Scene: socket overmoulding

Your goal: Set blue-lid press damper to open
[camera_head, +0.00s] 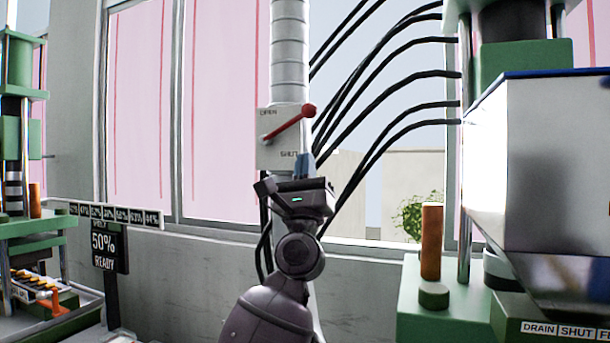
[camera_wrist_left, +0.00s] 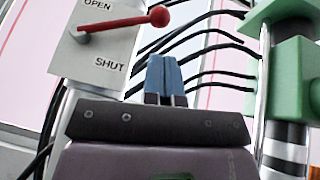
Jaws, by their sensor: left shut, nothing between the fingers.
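The damper's white plate (camera_head: 283,154) is fixed on a grey ribbed duct, with its upper label reading OPEN and lower label SHUT in the left wrist view (camera_wrist_left: 117,40). Its red lever (camera_head: 289,124) runs from a pivot at the plate's left side up and right to a red ball knob (camera_head: 309,110). The lever also shows in the left wrist view (camera_wrist_left: 122,26). My left gripper (camera_head: 304,165) has its blue fingers shut and empty, near the plate's lower right corner and below the knob. The fingers (camera_wrist_left: 164,80) appear apart from the lever. My right gripper is not in view.
A press with a blue-lidded metal hopper (camera_head: 545,160) stands at the right. Several black cables (camera_head: 400,85) arch behind the damper to the right. Another green press (camera_head: 18,140) and a 50% READY sign (camera_head: 104,242) are at the left. Space around the knob looks clear.

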